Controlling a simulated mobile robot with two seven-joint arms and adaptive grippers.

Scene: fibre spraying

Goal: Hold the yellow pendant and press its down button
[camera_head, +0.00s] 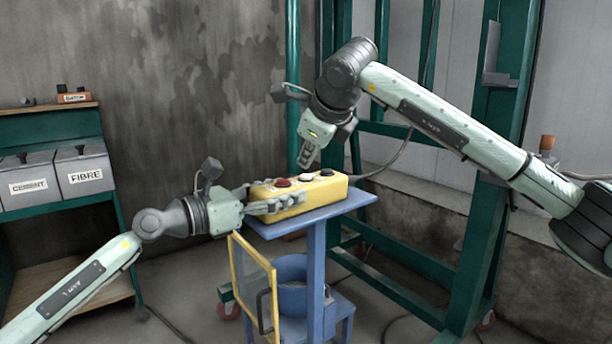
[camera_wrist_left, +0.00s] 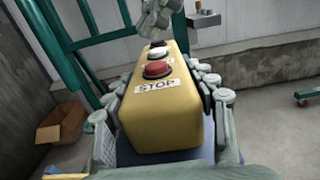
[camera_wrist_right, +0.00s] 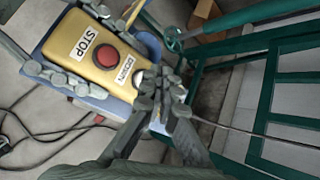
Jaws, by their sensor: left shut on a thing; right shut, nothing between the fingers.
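The yellow pendant (camera_head: 330,190) lies on a small blue stand. In the left wrist view the pendant (camera_wrist_left: 165,115) has a red button (camera_wrist_left: 157,69) by a STOP label, then a white button (camera_wrist_left: 158,53) and a dark one (camera_wrist_left: 157,44) farther along. My left gripper (camera_head: 290,200) is shut around the pendant's STOP end, with fingers along both long sides. My right gripper (camera_head: 306,160) is shut and empty, pointing down over the pendant. In the right wrist view its fingertips (camera_wrist_right: 158,97) are close beside the white button (camera_wrist_right: 139,77), hiding the far end. I cannot tell whether they touch.
The blue stand (camera_head: 360,200) has a yellow-framed panel (camera_head: 253,285) below. A cable runs from the pendant's far end to the green frame (camera_head: 480,200) behind. CEMENT and FIBRE bins (camera_head: 85,172) sit on a green rack at left. The space above the pendant is otherwise clear.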

